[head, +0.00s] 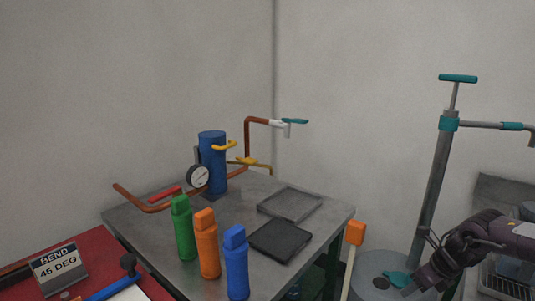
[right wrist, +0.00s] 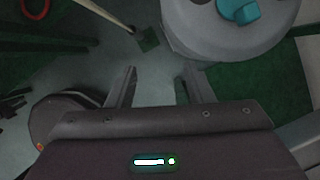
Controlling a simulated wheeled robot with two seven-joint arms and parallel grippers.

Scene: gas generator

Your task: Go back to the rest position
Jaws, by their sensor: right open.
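My right gripper (head: 415,287) is at the lower right of the head view, beside the grey drum (head: 375,272) at the foot of the pump. In the right wrist view its two fingers (right wrist: 156,88) stand apart with nothing between them, over the floor. The drum (right wrist: 205,42) shows at the top of that view, with a teal piece (right wrist: 238,10) on its top. My left gripper is in neither view.
A metal table (head: 225,212) carries green (head: 183,230), orange (head: 208,245) and blue (head: 236,265) bottles, two trays and a blue cylinder (head: 212,155) with pipes. A tall pump (head: 433,180) stands right. A red bench (head: 85,258) is at lower left.

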